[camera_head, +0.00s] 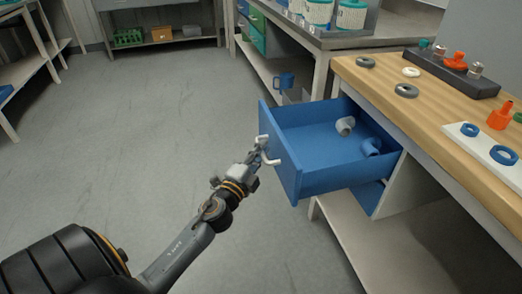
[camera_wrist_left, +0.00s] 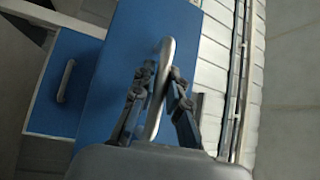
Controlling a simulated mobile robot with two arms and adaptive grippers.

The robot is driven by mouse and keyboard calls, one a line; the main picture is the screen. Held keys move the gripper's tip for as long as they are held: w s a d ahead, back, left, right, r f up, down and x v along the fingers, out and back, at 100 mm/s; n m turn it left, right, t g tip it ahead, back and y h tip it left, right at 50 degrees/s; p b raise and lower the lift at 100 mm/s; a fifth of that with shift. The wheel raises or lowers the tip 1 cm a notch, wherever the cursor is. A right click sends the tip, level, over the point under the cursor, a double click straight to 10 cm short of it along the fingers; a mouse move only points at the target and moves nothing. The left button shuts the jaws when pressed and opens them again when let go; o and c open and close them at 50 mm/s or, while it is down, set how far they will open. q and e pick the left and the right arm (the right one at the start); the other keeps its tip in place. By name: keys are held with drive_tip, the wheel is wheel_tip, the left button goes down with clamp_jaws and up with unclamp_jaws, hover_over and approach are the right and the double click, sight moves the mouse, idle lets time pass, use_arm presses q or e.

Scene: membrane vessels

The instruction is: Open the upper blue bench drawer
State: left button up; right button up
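The upper blue drawer (camera_head: 318,142) is pulled well out of the wooden-topped bench, and its inside shows. Its white handle (camera_head: 272,158) is on the front panel. My left gripper (camera_head: 263,147) is at this handle. In the left wrist view, the fingers of my left gripper (camera_wrist_left: 162,74) stand on both sides of the handle bar (camera_wrist_left: 166,50) and close in on it, in front of the blue panel (camera_wrist_left: 120,55). The lower blue drawer (camera_head: 368,195) shows in part beneath the upper one. My right gripper is not in view.
Two grey pipe fittings (camera_head: 345,126) (camera_head: 371,146) lie in the drawer. The bench top (camera_head: 440,108) holds rings, a dark rack (camera_head: 450,72) and orange parts. A blue mug (camera_head: 284,80) stands on a low shelf behind. The floor (camera_head: 140,130) at left is clear.

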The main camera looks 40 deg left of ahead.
use_arm(q)
drive_tip(key=o, duration=0.3)
drive_tip(key=s+d+f, duration=0.1)
drive_tip(key=s, duration=1)
drive_tip(key=shift+s+d+f, duration=0.3)
drive_tip(key=shift+s+f, duration=0.05)
drive_tip(key=shift+s, duration=0.05)
drive_tip(key=shift+a, duration=0.1)
